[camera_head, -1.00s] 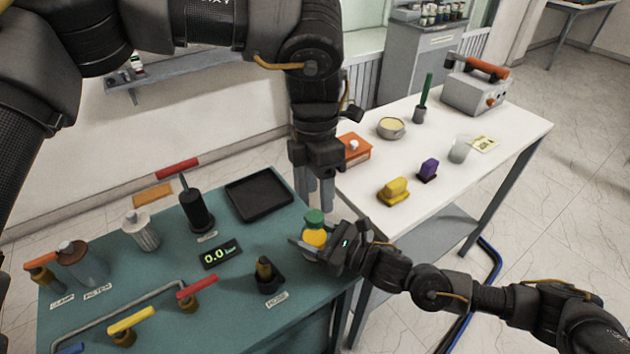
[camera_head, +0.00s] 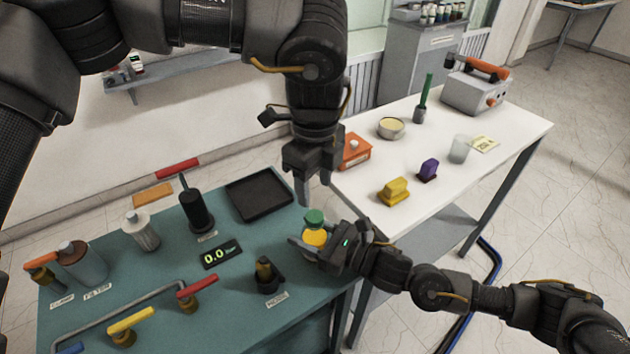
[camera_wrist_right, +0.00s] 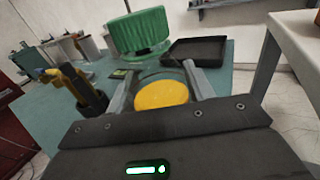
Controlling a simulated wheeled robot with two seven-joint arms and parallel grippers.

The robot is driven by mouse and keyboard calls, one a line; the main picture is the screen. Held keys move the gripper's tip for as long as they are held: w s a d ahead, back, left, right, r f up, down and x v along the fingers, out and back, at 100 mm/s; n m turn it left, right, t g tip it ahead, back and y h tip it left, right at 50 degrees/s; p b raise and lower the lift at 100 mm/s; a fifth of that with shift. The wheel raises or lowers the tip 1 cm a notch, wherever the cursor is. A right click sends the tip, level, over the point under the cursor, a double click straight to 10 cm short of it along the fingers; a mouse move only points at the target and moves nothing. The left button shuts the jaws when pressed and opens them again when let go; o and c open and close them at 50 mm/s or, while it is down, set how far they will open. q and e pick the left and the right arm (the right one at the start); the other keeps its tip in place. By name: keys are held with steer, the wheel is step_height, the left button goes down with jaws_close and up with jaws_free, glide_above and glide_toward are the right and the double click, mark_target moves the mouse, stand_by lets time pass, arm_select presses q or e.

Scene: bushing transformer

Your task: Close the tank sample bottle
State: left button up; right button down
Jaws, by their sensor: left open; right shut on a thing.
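The sample bottle (camera_head: 314,237) has yellow contents or a yellow label and a green cap (camera_head: 314,216) at its top. It is at the right edge of the green bench. My right gripper (camera_head: 308,248) is shut on the bottle from the right. In the right wrist view the yellow part (camera_wrist_right: 161,95) is between the fingers, and the ribbed green cap (camera_wrist_right: 140,31) is beyond them. I cannot tell whether the cap is seated. My left gripper (camera_head: 305,190) is open, pointing down, above and slightly left of the cap, apart from it. Its fingers overlap in this view.
The green bench holds a black tray (camera_head: 259,193), a black pump-like post (camera_head: 195,209), a display (camera_head: 221,253), a hose fitting (camera_head: 266,275) and several valve handles. The white table (camera_head: 450,165) holds yellow and purple blocks, a beaker and an orange box (camera_head: 354,151).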

mark_target(315, 216)
arm_select(q)
steer(key=shift+n, duration=0.3)
steer(key=shift+f, duration=0.1)
steer(key=shift+f, duration=3.9)
